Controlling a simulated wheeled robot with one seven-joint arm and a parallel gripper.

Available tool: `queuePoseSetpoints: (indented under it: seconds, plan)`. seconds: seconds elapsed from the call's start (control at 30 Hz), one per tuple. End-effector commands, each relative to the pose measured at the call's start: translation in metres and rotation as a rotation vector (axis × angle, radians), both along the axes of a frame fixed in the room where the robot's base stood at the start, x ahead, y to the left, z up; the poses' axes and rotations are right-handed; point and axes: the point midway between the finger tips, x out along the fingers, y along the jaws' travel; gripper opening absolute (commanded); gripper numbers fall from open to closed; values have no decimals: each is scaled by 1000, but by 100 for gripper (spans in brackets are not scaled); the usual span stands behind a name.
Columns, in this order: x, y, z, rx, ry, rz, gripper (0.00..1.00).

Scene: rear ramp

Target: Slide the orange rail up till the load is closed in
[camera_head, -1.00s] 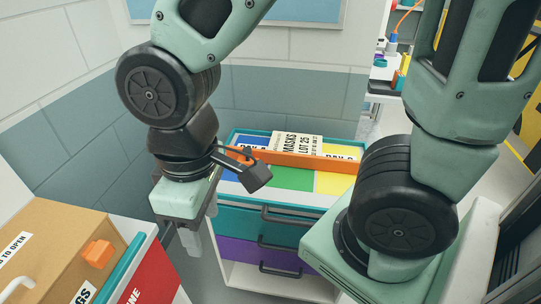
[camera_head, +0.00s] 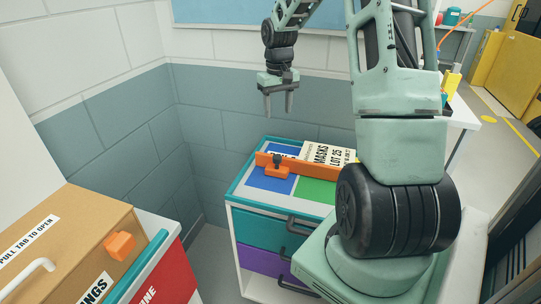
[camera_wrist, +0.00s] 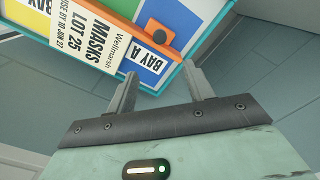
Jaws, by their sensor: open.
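The orange rail (camera_head: 310,169) lies across the top of the teal-edged cart (camera_head: 235,188), with blue and green panels in front of it. An orange block with a dark knob (camera_head: 277,171) sits on the rail near its left end. The load, a cream box marked MASKS LOT 25 (camera_head: 320,152), is behind the rail. My gripper (camera_head: 278,106) is open and empty, above and behind the cart, apart from the rail. In the wrist view, the rail (camera_wrist: 118,24) and its block are beyond my open fingers (camera_wrist: 162,72). My arm hides the rail's right part.
A cardboard box (camera_head: 60,235) with an orange tab stands at the left on a red-fronted unit (camera_head: 165,280). Grey-and-white walls close in behind and left of the cart. The cart has drawers with dark handles (camera_head: 300,222). Clear floor shows at far right.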

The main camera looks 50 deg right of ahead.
Motion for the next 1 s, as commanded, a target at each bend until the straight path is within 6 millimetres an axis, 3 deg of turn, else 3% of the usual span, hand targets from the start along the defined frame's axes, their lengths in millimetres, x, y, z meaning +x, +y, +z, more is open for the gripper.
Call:
queuePoseSetpoints:
  seconds: [0.17,0.7,1.0]
  plan:
    - [-1,-1,-17,2,2,-2,52]
    - [-1,1,-126,3,3,0,52]
    - [0,0,-166,1,0,0,52]
